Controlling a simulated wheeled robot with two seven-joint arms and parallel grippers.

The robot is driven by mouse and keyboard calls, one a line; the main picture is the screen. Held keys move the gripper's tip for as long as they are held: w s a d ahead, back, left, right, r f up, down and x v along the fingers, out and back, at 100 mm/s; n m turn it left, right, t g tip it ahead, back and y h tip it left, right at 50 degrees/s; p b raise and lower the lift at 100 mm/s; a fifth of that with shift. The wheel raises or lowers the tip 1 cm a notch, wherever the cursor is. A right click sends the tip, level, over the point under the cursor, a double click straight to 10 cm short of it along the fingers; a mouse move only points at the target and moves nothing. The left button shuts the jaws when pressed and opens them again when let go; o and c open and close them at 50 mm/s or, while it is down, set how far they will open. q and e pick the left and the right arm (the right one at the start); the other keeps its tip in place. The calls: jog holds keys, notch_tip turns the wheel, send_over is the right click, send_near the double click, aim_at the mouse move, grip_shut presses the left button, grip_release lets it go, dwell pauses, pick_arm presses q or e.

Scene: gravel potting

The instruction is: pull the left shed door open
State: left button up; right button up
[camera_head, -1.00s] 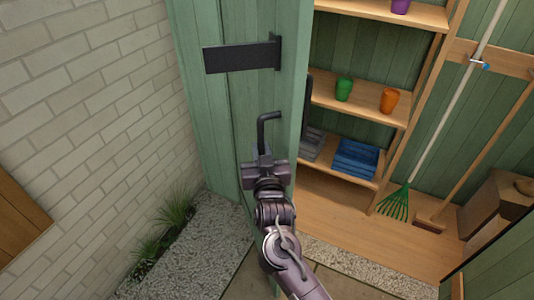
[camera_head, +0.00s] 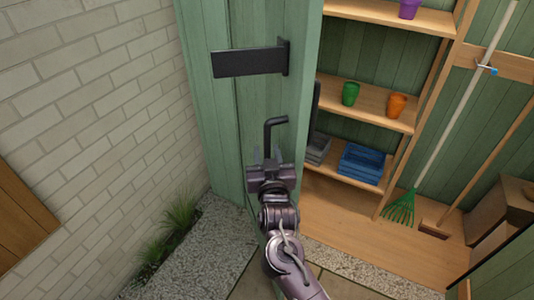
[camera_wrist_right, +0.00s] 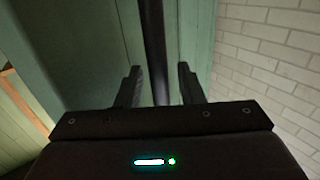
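The left shed door (camera_head: 270,95) is green and stands swung open towards the brick wall, with the shed's inside showing to its right. Its dark bar handle (camera_head: 268,135) is upright on the door face, bent over at its upper end. My right gripper (camera_head: 267,158) is at the lower part of the handle. In the right wrist view the gripper (camera_wrist_right: 160,85) is open, with the handle (camera_wrist_right: 154,45) between its fingers and a gap on each side. The handle's lower end is hidden by the gripper. My left gripper is not in view.
The brick wall (camera_head: 90,110) is left of the door, with grass tufts (camera_head: 180,215) and gravel (camera_head: 205,245) at its foot. A green rake (camera_head: 400,208) and a broom (camera_head: 434,230) stand farther right.

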jog(key=s+b, duration=0.2)
jog(key=s, duration=0.5)
jog(key=shift+s+d, duration=0.35)
jog(key=shift+c, duration=0.4)
